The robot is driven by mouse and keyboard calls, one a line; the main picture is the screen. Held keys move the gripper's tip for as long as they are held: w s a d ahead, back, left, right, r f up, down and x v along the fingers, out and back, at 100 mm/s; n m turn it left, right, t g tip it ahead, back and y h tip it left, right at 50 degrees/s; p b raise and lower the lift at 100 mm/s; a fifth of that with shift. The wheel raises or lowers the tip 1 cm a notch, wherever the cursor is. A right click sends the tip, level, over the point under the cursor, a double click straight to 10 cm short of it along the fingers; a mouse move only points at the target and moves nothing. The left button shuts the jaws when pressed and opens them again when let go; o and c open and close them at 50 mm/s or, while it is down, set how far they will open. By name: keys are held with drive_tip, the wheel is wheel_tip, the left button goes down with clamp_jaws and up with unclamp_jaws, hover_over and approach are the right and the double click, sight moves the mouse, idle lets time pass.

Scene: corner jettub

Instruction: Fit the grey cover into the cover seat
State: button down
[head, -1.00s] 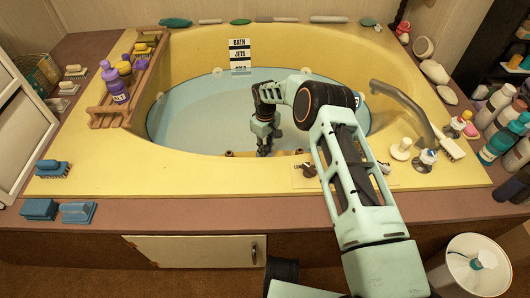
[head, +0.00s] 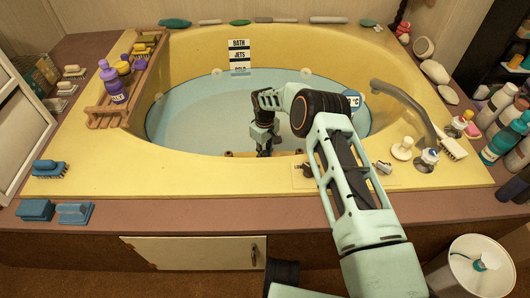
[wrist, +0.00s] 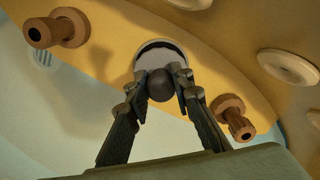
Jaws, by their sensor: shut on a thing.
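In the wrist view, my gripper (wrist: 161,84) is shut on the dark round knob of the grey cover (wrist: 161,88). A pale round face with a dark crescent along its upper edge (wrist: 160,48) shows just beyond the fingertips, against the yellow tub wall. I cannot tell where the cover ends and the cover seat begins, or whether they touch. In the head view, my gripper (head: 264,151) reaches down inside the tub by its near wall; the cover and seat are hidden there.
Two brown fittings (wrist: 56,28) (wrist: 235,118) stick out of the tub wall on either side of my gripper. Pale round discs (wrist: 289,67) lie to the right. A metal faucet (head: 405,105) stands at the tub's right rim; a wooden rack (head: 125,100) is at its left.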

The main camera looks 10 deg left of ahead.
drive_tip(key=shift+f, duration=1.35)
drive_tip(key=c, duration=1.6)
unclamp_jaws()
